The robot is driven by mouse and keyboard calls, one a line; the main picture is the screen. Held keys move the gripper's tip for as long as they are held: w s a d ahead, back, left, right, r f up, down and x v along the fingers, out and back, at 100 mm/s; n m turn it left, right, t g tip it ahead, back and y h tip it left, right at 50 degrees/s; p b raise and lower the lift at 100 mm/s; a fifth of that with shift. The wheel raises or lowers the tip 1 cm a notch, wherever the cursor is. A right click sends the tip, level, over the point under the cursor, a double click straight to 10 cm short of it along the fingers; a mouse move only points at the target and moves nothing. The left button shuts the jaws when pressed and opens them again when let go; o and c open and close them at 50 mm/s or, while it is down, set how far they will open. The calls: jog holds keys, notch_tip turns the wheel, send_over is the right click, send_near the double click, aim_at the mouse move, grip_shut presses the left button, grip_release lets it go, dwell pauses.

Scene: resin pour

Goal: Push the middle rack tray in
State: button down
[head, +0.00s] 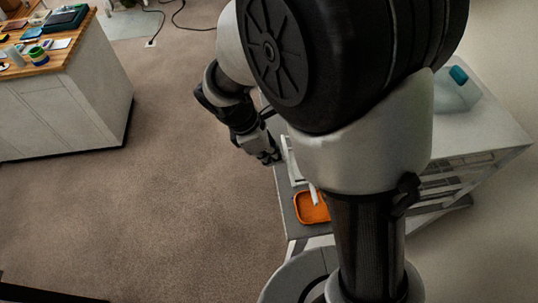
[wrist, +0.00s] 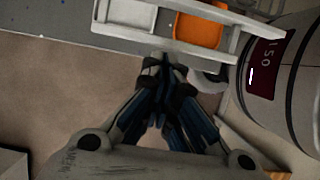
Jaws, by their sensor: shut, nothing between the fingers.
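The rack (head: 500,140) stands at the right in the head view, largely hidden behind my arm. A grey tray-like surface (head: 286,205) sticks out at its near left side and holds an orange dish (head: 312,207). I cannot tell for sure which rack level this is. My gripper (head: 270,158) is shut and empty beside its left end. In the wrist view my gripper's fingertips (wrist: 172,62) are at the edge of a white rail (wrist: 150,42); contact is unclear. Behind the rail show the orange dish (wrist: 198,31) and a white dish (wrist: 131,12).
A pale container with a teal part (head: 458,76) sits on top of the rack. A white cabinet with a wooden top (head: 85,42) holding several items stands at the upper left. The carpet (head: 170,170) between them is clear. A black cable lies at the top.

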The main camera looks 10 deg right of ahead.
jog(key=d+p, duration=0.3)
jog(key=d, duration=1.3)
jog(key=shift+d, duration=0.25)
jog(key=shift+w+a, duration=0.1)
jog(key=shift+a, duration=0.4)
jog(key=a, duration=0.1)
jog(key=a+r+p, duration=0.1)
jog(key=a, duration=0.1)
jog(key=shift+a, duration=0.3)
jog(key=p+v, duration=0.2)
jog(key=v, duration=0.7)
jog(key=shift+d, duration=0.1)
